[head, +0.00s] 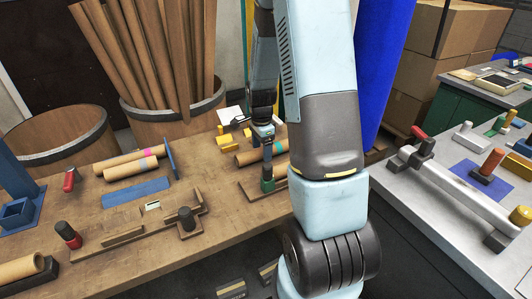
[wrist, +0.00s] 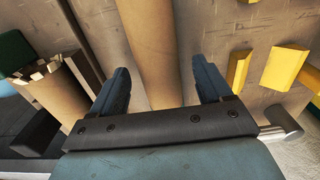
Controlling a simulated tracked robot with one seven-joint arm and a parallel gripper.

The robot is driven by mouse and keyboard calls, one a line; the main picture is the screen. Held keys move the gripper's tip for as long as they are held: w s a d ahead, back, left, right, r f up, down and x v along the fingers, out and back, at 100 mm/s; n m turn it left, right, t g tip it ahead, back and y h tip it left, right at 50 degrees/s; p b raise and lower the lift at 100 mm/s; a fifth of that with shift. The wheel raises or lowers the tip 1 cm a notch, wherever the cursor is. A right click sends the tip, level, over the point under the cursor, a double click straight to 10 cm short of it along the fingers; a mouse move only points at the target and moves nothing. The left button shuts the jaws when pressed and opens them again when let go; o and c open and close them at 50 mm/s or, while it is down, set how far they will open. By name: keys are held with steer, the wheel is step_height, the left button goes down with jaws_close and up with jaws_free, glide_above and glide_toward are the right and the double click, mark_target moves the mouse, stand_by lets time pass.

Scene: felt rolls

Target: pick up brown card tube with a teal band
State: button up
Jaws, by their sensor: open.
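The brown card tube with a teal band (head: 250,158) lies on the brown workbench, just left of my arm in the head view. Its teal band shows near its right part, and my arm hides some of the tube's far end. My gripper (head: 266,138) is over the tube, pointing down. In the wrist view, my gripper (wrist: 161,88) is open, with one dark finger on each side of a brown tube (wrist: 152,45). The tube runs up and down the picture between the fingers. No teal band shows there, and I cannot tell whether the fingers touch the tube.
Two other brown tubes (head: 131,168), one with a pink band, lie left on the workbench (head: 228,217). Yellow blocks (head: 228,142) stand close behind my gripper; they also show in the wrist view (wrist: 284,68). A wooden holder with a green-handled piece (head: 267,178) is just in front.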

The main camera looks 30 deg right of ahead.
steer(key=shift+f, duration=0.45)
steer(key=shift+c, duration=0.3)
jaws_close()
